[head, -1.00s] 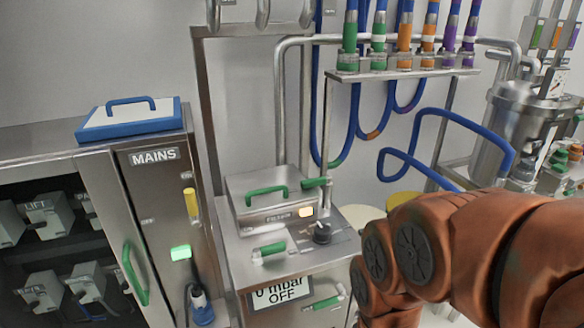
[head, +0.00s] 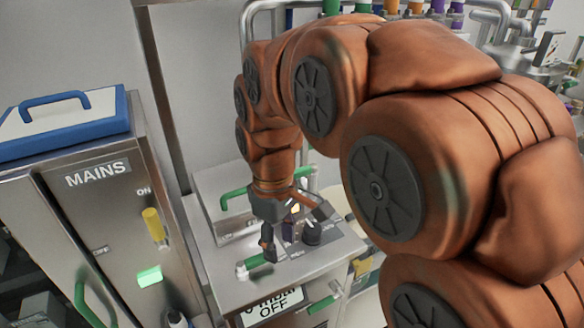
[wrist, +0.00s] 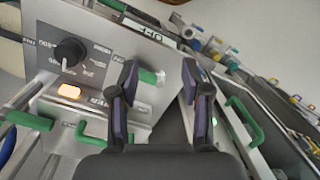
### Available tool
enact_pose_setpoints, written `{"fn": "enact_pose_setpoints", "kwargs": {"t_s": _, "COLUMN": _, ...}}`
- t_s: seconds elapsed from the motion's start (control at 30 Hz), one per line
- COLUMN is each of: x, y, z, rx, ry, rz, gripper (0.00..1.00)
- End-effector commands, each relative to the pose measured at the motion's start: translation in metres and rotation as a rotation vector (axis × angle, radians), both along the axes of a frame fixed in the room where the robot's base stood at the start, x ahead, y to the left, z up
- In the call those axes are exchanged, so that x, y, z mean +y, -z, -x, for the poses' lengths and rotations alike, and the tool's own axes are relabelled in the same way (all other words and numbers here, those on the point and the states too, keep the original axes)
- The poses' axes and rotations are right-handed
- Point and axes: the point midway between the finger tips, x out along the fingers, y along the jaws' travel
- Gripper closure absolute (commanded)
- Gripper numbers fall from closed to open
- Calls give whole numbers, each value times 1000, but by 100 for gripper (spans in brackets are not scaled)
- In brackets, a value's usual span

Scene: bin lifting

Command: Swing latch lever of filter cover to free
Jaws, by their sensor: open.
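The filter cover (head: 212,187) is a steel box lid with a green handle (head: 235,197), partly hidden by my arm. In the wrist view its green handle (wrist: 88,137) shows below the amber light (wrist: 70,91). One green lever (wrist: 148,76) lies on the panel between my fingers as seen in the wrist view; its head-view end (head: 252,264) is near a fingertip. Another green lever (wrist: 30,120) sits beside the cover. I cannot tell which is the latch. My gripper (head: 297,232) is open and empty above the panel; it also shows in the wrist view (wrist: 160,68).
A black knob (wrist: 69,52) stands on the panel close to my gripper. The MAINS cabinet (head: 110,190) with a yellow lever (head: 153,223) is at left, with a blue-rimmed lid (head: 65,122) on top. A display (head: 272,306) reading OFF is at the front.

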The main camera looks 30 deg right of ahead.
Motion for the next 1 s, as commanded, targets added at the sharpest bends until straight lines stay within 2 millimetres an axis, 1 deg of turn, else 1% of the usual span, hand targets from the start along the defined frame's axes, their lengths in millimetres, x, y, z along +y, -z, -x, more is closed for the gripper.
{"fn": "enact_pose_setpoints", "kwargs": {"t_s": 0.03, "x": -7, "y": -3, "z": -17, "rx": -6, "ry": -42, "rz": -5, "gripper": 52}}
{"fn": "enact_pose_setpoints", "kwargs": {"t_s": 0.2, "x": -34, "y": -14, "z": -69, "rx": -28, "ry": -221, "rz": -24, "gripper": 52}}
{"fn": "enact_pose_setpoints", "kwargs": {"t_s": 0.37, "x": -63, "y": -22, "z": -116, "rx": -51, "ry": -392, "rz": -35, "gripper": 52}}
{"fn": "enact_pose_setpoints", "kwargs": {"t_s": 0.6, "x": -113, "y": -23, "z": -176, "rx": -76, "ry": -649, "rz": -47, "gripper": 52}}
{"fn": "enact_pose_setpoints", "kwargs": {"t_s": 0.7, "x": -136, "y": -21, "z": -199, "rx": -87, "ry": -757, "rz": -48, "gripper": 52}}
{"fn": "enact_pose_setpoints", "kwargs": {"t_s": 0.8, "x": -157, "y": -18, "z": -217, "rx": -93, "ry": -858, "rz": -50, "gripper": 52}}
{"fn": "enact_pose_setpoints", "kwargs": {"t_s": 0.9, "x": -176, "y": -17, "z": -231, "rx": -102, "ry": -942, "rz": -48, "gripper": 52}}
{"fn": "enact_pose_setpoints", "kwargs": {"t_s": 1.0, "x": -189, "y": -14, "z": -241, "rx": -105, "ry": -1006, "rz": -46, "gripper": 52}}
